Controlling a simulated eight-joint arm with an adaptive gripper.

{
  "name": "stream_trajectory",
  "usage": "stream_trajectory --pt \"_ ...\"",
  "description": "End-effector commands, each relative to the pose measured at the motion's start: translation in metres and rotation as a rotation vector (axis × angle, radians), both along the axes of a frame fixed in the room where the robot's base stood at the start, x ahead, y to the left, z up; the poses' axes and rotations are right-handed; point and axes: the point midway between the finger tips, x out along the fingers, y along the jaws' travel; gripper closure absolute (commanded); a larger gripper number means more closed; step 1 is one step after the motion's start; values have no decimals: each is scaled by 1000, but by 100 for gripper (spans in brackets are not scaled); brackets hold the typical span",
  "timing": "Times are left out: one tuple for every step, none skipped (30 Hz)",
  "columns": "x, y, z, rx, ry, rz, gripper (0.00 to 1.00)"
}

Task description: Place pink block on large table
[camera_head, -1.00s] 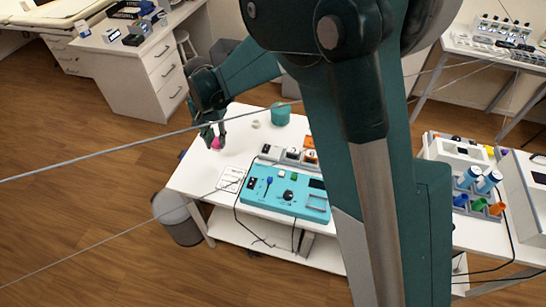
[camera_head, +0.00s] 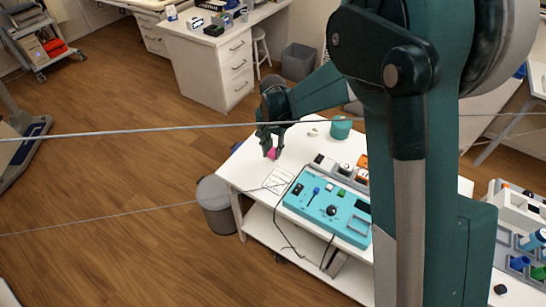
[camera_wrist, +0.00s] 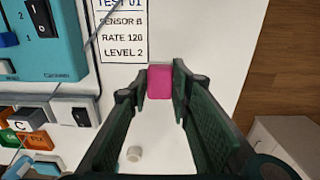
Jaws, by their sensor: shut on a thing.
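My gripper (camera_head: 269,149) is shut on the pink block (camera_head: 271,155), over the left part of the white table (camera_head: 238,172). In the wrist view the pink block (camera_wrist: 160,82) sits between the two dark green fingers of my gripper (camera_wrist: 155,88). White tabletop (camera_wrist: 205,35) shows behind and around it. The block appears above the table, but I cannot tell the exact gap. A printed card (camera_wrist: 122,30) lies near the block. I cannot tell which surface is the large table.
A turquoise console (camera_head: 328,208) with cables stands on the white table. A teal cup (camera_head: 341,127) and a small white item (camera_wrist: 134,154) are near. A grey bin (camera_head: 216,207) stands beside the table. A white drawer desk (camera_head: 237,72) is behind.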

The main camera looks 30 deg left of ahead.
Motion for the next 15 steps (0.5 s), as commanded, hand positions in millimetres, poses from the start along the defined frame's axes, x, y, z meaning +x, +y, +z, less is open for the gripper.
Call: stream_trajectory --pt "0 0 0 0 0 0 89" --pt "0 0 -1 0 0 0 89" --pt "0 0 -2 0 0 0 89" --pt "0 0 -4 0 0 0 89" --pt "0 0 -6 0 0 0 89" --pt "0 0 -9 0 0 0 89" --pt "0 0 -12 0 0 0 89" --pt "0 0 -16 0 0 0 89" --pt "0 0 -20 0 0 0 89" --pt "0 0 -24 0 0 0 89" --pt "0 0 -27 0 0 0 89" --pt "0 0 -31 0 0 0 89" --pt "0 0 -33 0 0 0 89" --pt "0 0 -35 0 0 0 89" --pt "0 0 -36 0 0 0 89"
